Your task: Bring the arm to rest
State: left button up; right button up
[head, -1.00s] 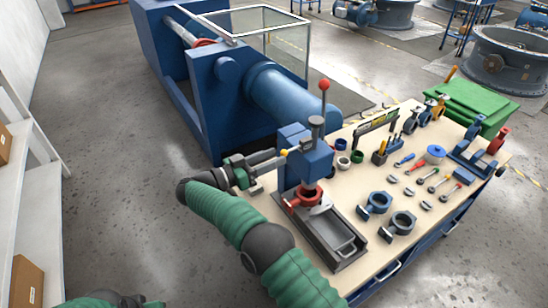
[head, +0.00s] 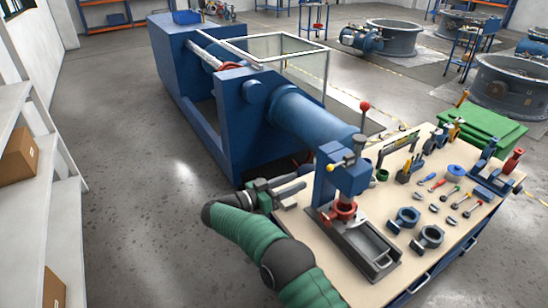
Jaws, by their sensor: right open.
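My right arm (head: 246,231), in a green sleeve with dark joints, comes up from the bottom of the head view and bends to the left. Its gripper (head: 291,186) is open, with its fingers pointing right at the left edge of the workbench (head: 385,284). It is left of the blue press (head: 338,180), and I see nothing between the fingers. A red ring-shaped valve body (head: 344,211) sits in the press, above a grey metal tray (head: 378,262). My left gripper is out of view.
A large blue machine (head: 235,120) stands behind. A white shelf with boxes (head: 18,157) is at the left. The floor between shelf and bench is clear.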

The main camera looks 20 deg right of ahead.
jog(key=w+a+r+n+t+y, duration=0.65)
jog(key=w+n+t+y, duration=0.2)
jog(key=t+y, duration=0.25)
jog(key=s+d+f+n+g+y, duration=0.1)
jog(key=s+f+g, duration=0.3)
jog(key=s, duration=0.9)
jog(key=s+d+f+n+g+y, duration=0.1)
jog(key=s+f+g+y, duration=0.2)
jog(key=s, duration=1.1)
jog(key=s+d+f+n+g+y, duration=0.2)
jog(key=s+f+g, duration=0.4)
jog(key=s+f, duration=0.5)
jog(key=s, duration=0.3)
jog(key=shift+f, duration=0.25)
